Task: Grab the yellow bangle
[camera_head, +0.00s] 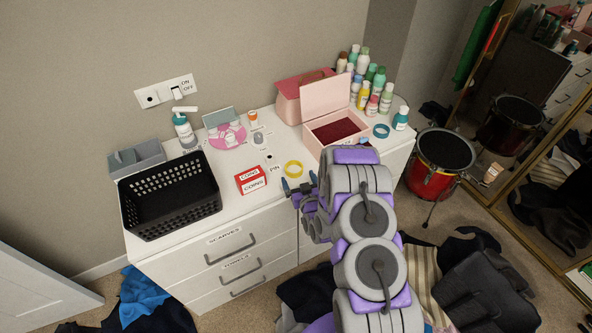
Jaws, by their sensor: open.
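The yellow bangle (293,169) lies flat on the white dresser top, near the middle of its front part. My gripper (299,182) is open and empty. It is just in front of the bangle, close to the dresser's front edge, with its fingertips a little short of the ring in the picture. I cannot tell its exact height above the surface. My arm comes up from the lower right and hides part of the dresser's front. The whole ring of the bangle shows.
A red COINS box (251,179) stands left of the bangle, and a black basket (170,196) farther left. An open pink box (335,128) is behind right, with a blue bangle (381,130) beyond it. Bottles (363,92) crowd the back right. Clothes (470,285) litter the floor.

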